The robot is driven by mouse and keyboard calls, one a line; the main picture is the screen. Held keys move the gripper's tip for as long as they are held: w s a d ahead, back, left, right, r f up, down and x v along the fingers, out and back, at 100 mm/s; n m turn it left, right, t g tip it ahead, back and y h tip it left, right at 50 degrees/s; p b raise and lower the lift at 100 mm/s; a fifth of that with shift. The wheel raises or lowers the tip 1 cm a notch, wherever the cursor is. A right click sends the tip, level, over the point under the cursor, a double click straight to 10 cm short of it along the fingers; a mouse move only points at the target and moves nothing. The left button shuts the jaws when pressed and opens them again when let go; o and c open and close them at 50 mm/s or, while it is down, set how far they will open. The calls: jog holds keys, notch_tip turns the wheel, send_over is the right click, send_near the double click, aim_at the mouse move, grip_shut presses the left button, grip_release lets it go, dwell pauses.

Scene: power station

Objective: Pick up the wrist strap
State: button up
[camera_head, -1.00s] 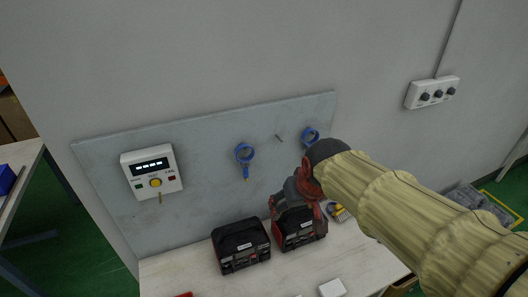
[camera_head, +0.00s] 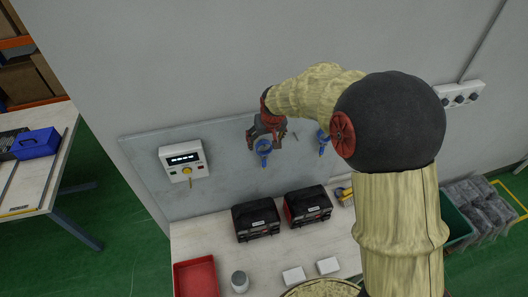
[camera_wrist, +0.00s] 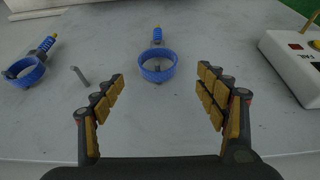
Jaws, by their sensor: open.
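Two blue coiled wrist straps hang on the grey wall panel. One wrist strap (camera_head: 263,146) is at the panel's middle, and it also shows in the wrist view (camera_wrist: 157,67) as a blue ring on a peg with its coiled cord beyond it. The second wrist strap (camera_head: 323,142) hangs to its right, partly hidden by my arm; it is at the left of the wrist view (camera_wrist: 26,70). My gripper (camera_head: 265,137) is at the middle strap. In the wrist view its fingers (camera_wrist: 160,88) are wide apart, with the ring centred just beyond the fingertips and nothing held.
A white control box (camera_head: 183,161) is mounted left of the straps, and a bare peg (camera_wrist: 80,76) sticks out between them. Below, the table (camera_head: 215,236) carries two black cases (camera_head: 256,218), a red tray (camera_head: 196,277) and white boxes. The panel around the middle strap is clear.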

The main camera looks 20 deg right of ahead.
aim_at(265, 146)
jog(key=p+x, duration=0.1)
jog(key=x, duration=0.6)
jog(key=shift+s+d+f+p, duration=0.15)
jog(key=shift+p, duration=0.25)
jog(key=shift+s, duration=0.1)
jog(key=shift+c, duration=0.5)
jog(key=c, duration=1)
